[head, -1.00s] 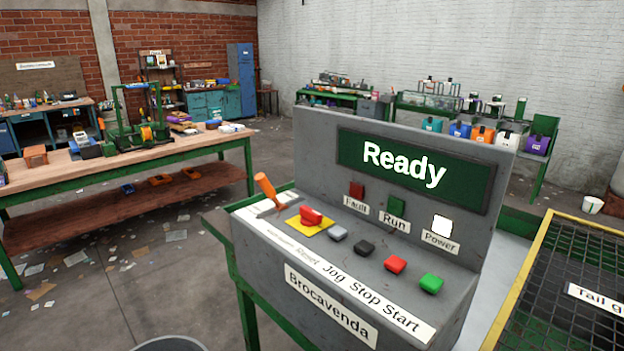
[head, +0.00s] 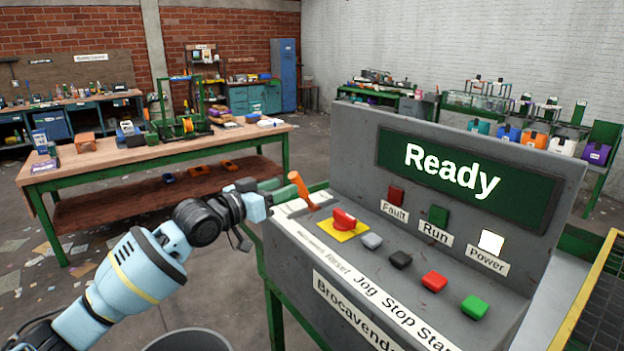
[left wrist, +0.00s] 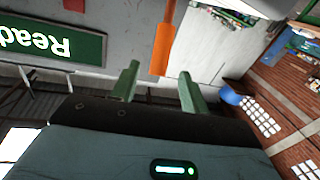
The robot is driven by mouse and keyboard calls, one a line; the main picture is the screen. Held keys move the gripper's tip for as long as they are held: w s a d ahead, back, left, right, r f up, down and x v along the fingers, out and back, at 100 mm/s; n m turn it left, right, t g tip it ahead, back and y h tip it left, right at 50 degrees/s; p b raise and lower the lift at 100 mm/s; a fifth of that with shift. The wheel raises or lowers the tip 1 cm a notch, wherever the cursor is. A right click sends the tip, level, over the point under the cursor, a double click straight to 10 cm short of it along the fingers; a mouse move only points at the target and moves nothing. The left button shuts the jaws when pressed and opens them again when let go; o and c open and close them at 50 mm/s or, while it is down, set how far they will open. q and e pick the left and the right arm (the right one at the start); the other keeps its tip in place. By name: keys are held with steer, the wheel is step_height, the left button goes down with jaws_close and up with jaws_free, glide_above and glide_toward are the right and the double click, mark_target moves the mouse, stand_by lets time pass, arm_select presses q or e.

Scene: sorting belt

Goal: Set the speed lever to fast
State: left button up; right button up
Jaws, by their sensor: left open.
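The speed lever, an orange handle (head: 299,186), stands tilted at the left end of the grey control console (head: 345,140). My left gripper (head: 270,188) is beside the lever, just to its left in the head view. In the left wrist view, the two green fingers of the left gripper (left wrist: 160,85) are apart, and the orange lever (left wrist: 162,48) shows just beyond and between their tips. I cannot tell whether a finger touches it. The lever's scale markings are too small to read. My right gripper is not in view.
A red knob on a yellow plate (head: 344,221) sits close right of the lever. Grey, black, red and green (head: 473,307) buttons follow along the console. The console screen (head: 452,177) reads "Ready". A long workbench (head: 130,160) stands at the left.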

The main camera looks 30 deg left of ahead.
mark_target(302, 192)
arm_select(q)
steer(key=shift+x, duration=3.9)
jaws_close()
